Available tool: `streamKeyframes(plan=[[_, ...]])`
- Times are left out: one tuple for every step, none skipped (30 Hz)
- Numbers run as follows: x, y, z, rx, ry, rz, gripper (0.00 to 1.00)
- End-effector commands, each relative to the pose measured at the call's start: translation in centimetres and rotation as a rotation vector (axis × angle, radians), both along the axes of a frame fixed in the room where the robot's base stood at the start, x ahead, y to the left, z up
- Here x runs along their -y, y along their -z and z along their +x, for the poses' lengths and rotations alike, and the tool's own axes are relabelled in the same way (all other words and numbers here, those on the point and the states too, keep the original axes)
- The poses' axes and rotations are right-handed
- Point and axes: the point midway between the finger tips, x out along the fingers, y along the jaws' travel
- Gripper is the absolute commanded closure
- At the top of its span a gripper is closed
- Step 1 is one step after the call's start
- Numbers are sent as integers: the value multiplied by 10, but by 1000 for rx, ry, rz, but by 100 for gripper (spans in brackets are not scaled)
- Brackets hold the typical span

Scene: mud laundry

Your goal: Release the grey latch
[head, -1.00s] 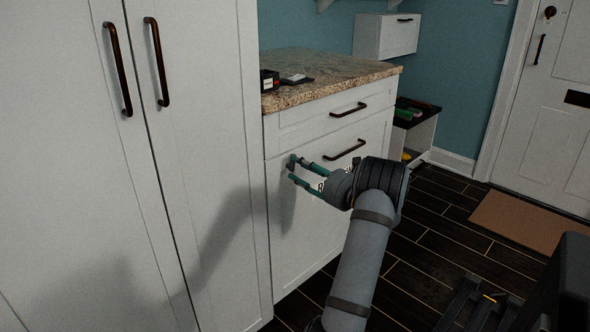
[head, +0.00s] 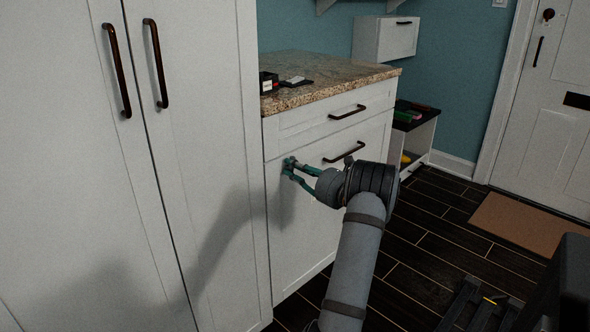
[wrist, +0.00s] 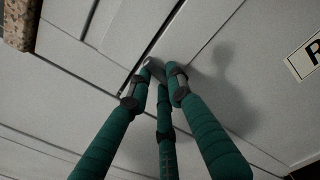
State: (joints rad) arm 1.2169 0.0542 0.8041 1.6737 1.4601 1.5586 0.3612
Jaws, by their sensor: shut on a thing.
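The grey latch (wrist: 155,69) shows in the wrist view as a small grey piece at the gap between two white panels. My gripper (wrist: 158,88) has green fingers that come together around it, and they hide most of it. In the head view, my gripper (head: 291,168) is at the upper left of the lower white cabinet front (head: 316,238), by the seam below the top drawer. It is shut on the latch there. The latch is too small and covered in the head view to tell its position.
Tall white doors (head: 205,200) with dark handles stand close on the left. A dark bar handle (head: 345,153) is just right of my gripper. The granite counter (head: 345,72) overhangs above. A white label (wrist: 306,55) shows at the right in the wrist view.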

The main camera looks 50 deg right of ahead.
Motion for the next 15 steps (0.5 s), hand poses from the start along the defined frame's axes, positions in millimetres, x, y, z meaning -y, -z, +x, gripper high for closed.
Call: streamKeyframes(plan=[[1, -1, 0, 2, 1, 0, 92], [1, -1, 0, 2, 1, 0, 94], [1, -1, 0, 2, 1, 0, 96], [1, -1, 0, 2, 1, 0, 98], [1, -1, 0, 2, 1, 0, 99], [1, -1, -1, 3, 2, 0, 100], [1, -1, -1, 3, 3, 0, 100], [1, -1, -1, 3, 3, 0, 100], [1, -1, -1, 3, 3, 0, 100], [1, -1, -1, 2, 3, -1, 100], [1, -1, 0, 2, 3, -5, 100], [1, 0, 0, 1, 3, -21, 100], [0, 1, 0, -2, 3, -42, 100], [0, 2, 1, -5, 3, -66, 100], [0, 2, 1, -10, 2, -103, 100]])
